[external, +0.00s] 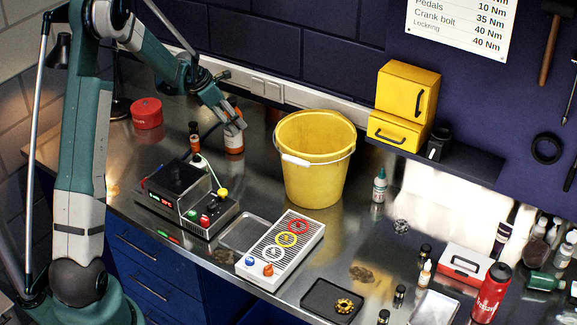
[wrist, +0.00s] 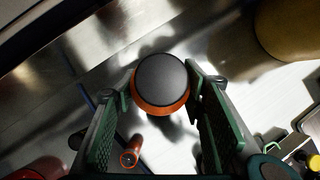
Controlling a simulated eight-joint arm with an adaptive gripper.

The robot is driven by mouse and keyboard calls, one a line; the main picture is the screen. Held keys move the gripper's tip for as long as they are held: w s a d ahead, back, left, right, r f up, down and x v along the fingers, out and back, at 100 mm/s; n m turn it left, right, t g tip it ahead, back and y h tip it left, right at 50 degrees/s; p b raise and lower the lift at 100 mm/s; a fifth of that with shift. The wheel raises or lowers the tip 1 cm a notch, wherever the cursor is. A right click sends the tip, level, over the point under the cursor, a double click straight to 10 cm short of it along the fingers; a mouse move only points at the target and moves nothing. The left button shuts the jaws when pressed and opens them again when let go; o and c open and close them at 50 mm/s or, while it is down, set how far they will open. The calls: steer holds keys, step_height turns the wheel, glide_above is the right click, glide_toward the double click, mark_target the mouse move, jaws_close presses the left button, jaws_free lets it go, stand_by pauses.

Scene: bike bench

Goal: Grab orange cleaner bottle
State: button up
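The orange cleaner bottle (external: 234,144) stands upright on the metal bench, left of the yellow bucket, with an orange body and a pale label. In the wrist view I look down on its round dark cap (wrist: 162,80) with an orange rim around it. My gripper (external: 232,123) is over the bottle's top, pointing down. In the wrist view the gripper's two green fingers (wrist: 160,92) are apart, one on each side of the bottle. Narrow gaps seem to show beside the bottle; contact is hard to judge. The fingers partly hide its top in the external view.
A small orange-and-dark bottle (external: 194,142) stands close left, also in the wrist view (wrist: 131,153). The yellow bucket (external: 318,170) is to the right, a red tin (external: 147,113) to the left. A power supply box (external: 180,190) sits in front. The wall is close behind.

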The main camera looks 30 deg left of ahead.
steer(key=shift+c, duration=1)
steer(key=shift+r, duration=0.15)
